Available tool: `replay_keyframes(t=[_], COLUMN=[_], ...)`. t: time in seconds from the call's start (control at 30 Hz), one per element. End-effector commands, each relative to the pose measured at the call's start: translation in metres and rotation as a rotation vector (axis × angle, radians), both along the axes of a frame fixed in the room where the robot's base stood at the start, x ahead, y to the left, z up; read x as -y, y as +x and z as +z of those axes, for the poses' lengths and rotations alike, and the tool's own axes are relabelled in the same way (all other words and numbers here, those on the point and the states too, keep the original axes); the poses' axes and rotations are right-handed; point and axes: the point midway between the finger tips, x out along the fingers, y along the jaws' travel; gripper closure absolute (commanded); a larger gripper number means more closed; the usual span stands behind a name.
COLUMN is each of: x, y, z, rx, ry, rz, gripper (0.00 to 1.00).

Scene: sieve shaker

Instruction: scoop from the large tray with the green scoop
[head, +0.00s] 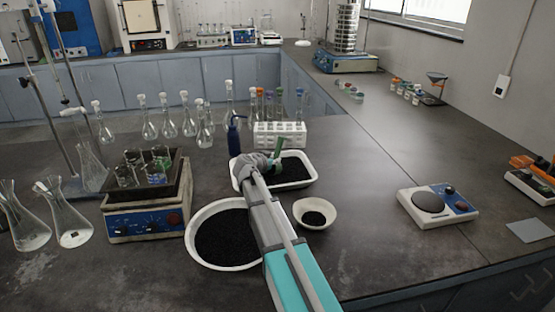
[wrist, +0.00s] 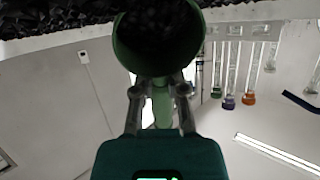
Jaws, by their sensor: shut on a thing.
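My gripper (head: 268,163) is over the white rectangular tray (head: 303,182) of black granules in the head view. It is shut on the handle of the green scoop (head: 279,146). In the wrist view the two fingers (wrist: 160,92) close on the handle, and the scoop's round cup (wrist: 122,48) faces the camera. The cup's inside is dark; I cannot tell for sure whether it holds granules. My arm hides part of the tray's front.
A round white dish (head: 196,226) of black granules and a small white bowl (head: 328,219) stand nearer. A white tube rack (head: 279,141) and a blue bottle (head: 233,136) stand close behind. A hotplate (head: 147,222) is left, a balance (head: 437,203) right. The bench between bowl and balance is clear.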

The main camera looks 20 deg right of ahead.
Motion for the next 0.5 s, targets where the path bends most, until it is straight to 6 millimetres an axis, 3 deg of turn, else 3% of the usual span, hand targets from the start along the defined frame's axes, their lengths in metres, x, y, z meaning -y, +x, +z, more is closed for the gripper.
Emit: replay_keyframes(t=[0.5], x=[-0.025], y=[-0.011], z=[0.0], rx=[-0.001], ry=[-0.001], rz=[0.0], gripper=[1.0])
